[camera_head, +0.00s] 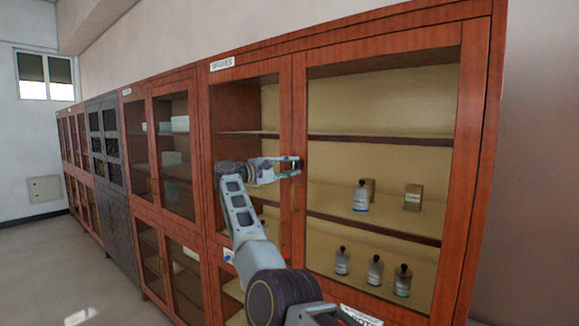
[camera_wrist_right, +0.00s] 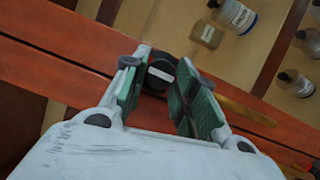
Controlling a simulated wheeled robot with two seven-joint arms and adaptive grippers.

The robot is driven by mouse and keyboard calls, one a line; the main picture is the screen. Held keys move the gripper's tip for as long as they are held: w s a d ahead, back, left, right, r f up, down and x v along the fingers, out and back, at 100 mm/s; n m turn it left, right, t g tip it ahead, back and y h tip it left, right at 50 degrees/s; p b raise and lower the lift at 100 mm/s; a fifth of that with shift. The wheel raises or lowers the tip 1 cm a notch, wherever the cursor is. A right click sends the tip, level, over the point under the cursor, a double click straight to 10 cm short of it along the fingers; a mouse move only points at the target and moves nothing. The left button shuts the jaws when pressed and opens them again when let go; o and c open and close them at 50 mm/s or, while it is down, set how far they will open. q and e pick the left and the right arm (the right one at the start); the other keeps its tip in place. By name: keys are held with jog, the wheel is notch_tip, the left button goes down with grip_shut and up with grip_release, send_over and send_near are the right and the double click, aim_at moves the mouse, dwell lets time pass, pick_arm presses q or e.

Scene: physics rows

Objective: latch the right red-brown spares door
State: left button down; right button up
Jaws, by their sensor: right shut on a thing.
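The red-brown spares cabinet (camera_head: 395,35) has two glazed doors under a white label (camera_head: 222,64). Its right door (camera_head: 474,150) looks about flush with the frame. My right gripper (camera_head: 291,167) is at the stile where the two doors meet. In the right wrist view its green-padded fingers (camera_wrist_right: 163,88) are closed around a dark round latch knob (camera_wrist_right: 160,75) with a pale plate. The fingers partly hide the knob, and I cannot tell its turn. A brass-coloured handle (camera_wrist_right: 245,110) lies along the red-brown wood beside the fingers. My left gripper is out of view.
Bottles (camera_head: 361,197) and a small box (camera_head: 413,197) stand on shelves behind the right door's pane. Another red-brown cabinet (camera_head: 140,110) and a dark grey one (camera_head: 104,150) continue leftward. Open floor (camera_head: 60,280) lies at the left.

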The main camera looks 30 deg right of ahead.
jog(key=o, duration=1)
jog(key=shift+a, duration=0.1)
jog(key=shift+a+f, duration=0.2)
jog(key=shift+a, duration=2.75)
jog(key=shift+a+f, duration=0.2)
jog(key=shift+a, duration=2.7)
